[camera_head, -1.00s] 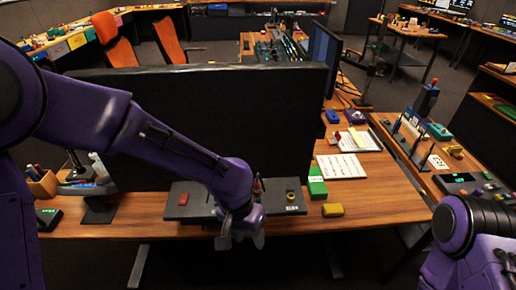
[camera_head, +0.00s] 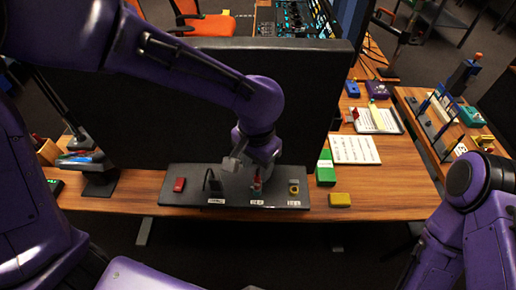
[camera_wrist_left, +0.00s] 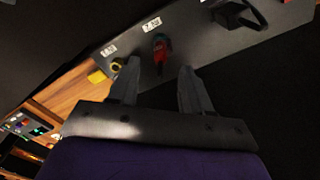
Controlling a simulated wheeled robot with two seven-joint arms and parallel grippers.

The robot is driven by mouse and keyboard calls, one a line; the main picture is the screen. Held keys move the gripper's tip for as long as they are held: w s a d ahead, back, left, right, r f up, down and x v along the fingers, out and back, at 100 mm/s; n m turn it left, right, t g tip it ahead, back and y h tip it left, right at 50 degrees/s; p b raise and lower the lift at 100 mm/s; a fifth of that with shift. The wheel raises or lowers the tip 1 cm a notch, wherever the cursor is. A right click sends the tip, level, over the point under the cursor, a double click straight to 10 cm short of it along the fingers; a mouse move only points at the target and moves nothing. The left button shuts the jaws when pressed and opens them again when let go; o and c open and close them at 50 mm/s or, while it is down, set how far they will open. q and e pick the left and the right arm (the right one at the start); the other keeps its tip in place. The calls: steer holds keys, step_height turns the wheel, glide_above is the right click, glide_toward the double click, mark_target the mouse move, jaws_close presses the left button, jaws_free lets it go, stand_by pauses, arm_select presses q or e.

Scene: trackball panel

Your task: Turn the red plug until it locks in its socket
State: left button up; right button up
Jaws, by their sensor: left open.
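The dark panel (camera_head: 180,198) lies on the desk in front of the black monitor. The red plug (camera_wrist_left: 160,52) stands on the panel beside a white label; its socket is too small to make out. In the head view the plug (camera_head: 257,184) shows just below my left gripper (camera_head: 252,166). My left gripper (camera_wrist_left: 155,85) is open and empty, and in the wrist view the plug lies beyond and between its two fingertips, apart from them. My right arm comes in at the right edge of the head view, but its gripper is out of sight.
A yellow ring (camera_head: 294,188) sits right of the plug, a black handle-like part (camera_head: 213,183) and a red block (camera_head: 179,185) left. The monitor (camera_head: 150,110) stands close behind. A green box (camera_head: 325,168) and yellow block (camera_head: 340,200) lie right of the panel.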

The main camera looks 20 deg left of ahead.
mark_target(257, 176)
arm_select(q)
steer(key=f, duration=0.4)
steer(key=w+f, duration=0.1)
steer(key=f, duration=0.1)
steer(key=shift+f, duration=0.3)
steer(key=shift+s+f, duration=0.1)
steer(key=shift+f, duration=0.15)
steer(key=shift+s, duration=0.3)
steer(key=shift+w, duration=0.2)
jaws_close()
arm_select(e)
steer(key=shift+w+d+f, duration=0.1)
steer(key=shift+w, duration=0.05)
arm_select(q)
steer(key=shift+s, duration=0.1)
